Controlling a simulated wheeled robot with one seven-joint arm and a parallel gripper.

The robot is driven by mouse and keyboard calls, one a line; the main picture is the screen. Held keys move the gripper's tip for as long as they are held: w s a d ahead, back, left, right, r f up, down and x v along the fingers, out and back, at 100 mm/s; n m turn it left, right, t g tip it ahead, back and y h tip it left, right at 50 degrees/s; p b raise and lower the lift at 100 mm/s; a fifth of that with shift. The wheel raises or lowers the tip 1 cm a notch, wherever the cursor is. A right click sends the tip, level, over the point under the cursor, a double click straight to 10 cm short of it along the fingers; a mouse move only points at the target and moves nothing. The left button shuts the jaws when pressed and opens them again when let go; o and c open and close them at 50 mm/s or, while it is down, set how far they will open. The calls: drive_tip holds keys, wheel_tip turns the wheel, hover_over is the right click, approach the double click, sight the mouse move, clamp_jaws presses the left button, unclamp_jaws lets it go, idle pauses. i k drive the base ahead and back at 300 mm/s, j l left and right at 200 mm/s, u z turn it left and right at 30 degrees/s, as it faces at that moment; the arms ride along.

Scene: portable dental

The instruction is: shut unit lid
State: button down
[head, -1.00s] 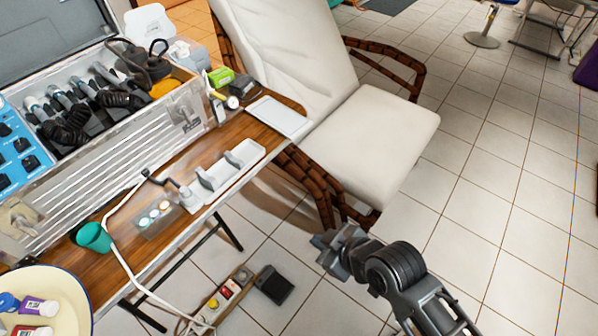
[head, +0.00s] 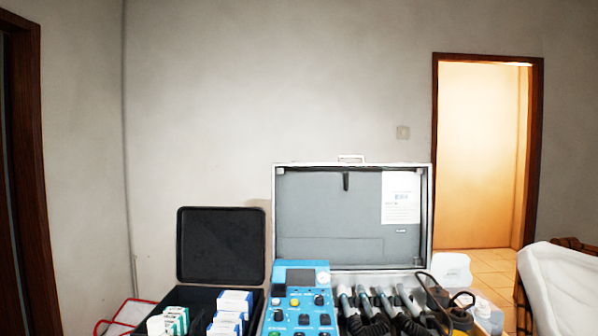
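In the head view the unit is an open metal case, with its blue control panel (head: 300,298) and a row of black-corded handpieces (head: 385,305) at the bottom of the picture. Its unit lid (head: 330,240) stands upright behind them, grey-lined, with a white label on the right and a handle on top. My gripper is not in this view, so its state is hidden. The front of the case is cut off by the lower edge.
A smaller black case (head: 222,246) stands open left of the unit, holding several boxes (head: 232,308). A white container (head: 452,268) is at the right. A white chair (head: 565,285) is at the far right. A wall (head: 240,100) is behind, with a lit doorway (head: 485,150).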

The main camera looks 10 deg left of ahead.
sight(363, 218)
drive_tip(key=u, duration=1.95)
drive_tip(key=i+j+u, duration=0.3)
drive_tip(key=i, duration=0.45)
drive_tip(key=i+u, duration=0.25)
drive_tip(key=i, duration=0.5)
drive_tip(key=i+l+z, duration=0.15)
drive_tip(key=i+z, duration=0.15)
drive_tip(key=i, duration=0.25)
drive_tip(key=i+z, duration=0.35)
drive_tip(key=i, duration=0.2)
drive_tip(key=i+j+z, duration=0.1)
drive_tip(key=i+z, duration=0.2)
drive_tip(key=i, duration=0.25)
drive_tip(key=i+j+z, duration=0.3)
drive_tip(key=i, duration=0.25)
drive_tip(key=i+l+z, duration=0.2)
drive_tip(key=i+z, duration=0.25)
drive_tip(key=i, duration=0.5)
drive_tip(key=i+j+z, duration=0.1)
drive_tip(key=i+z, duration=0.35)
drive_tip(key=i, duration=0.5)
drive_tip(key=i+z, duration=0.15)
drive_tip(key=i, duration=0.3)
drive_tip(key=i+j+z, duration=0.15)
drive_tip(key=i, duration=0.3)
drive_tip(key=i+j+z, duration=0.15)
drive_tip(key=i, duration=0.3)
drive_tip(key=z, duration=2.6)
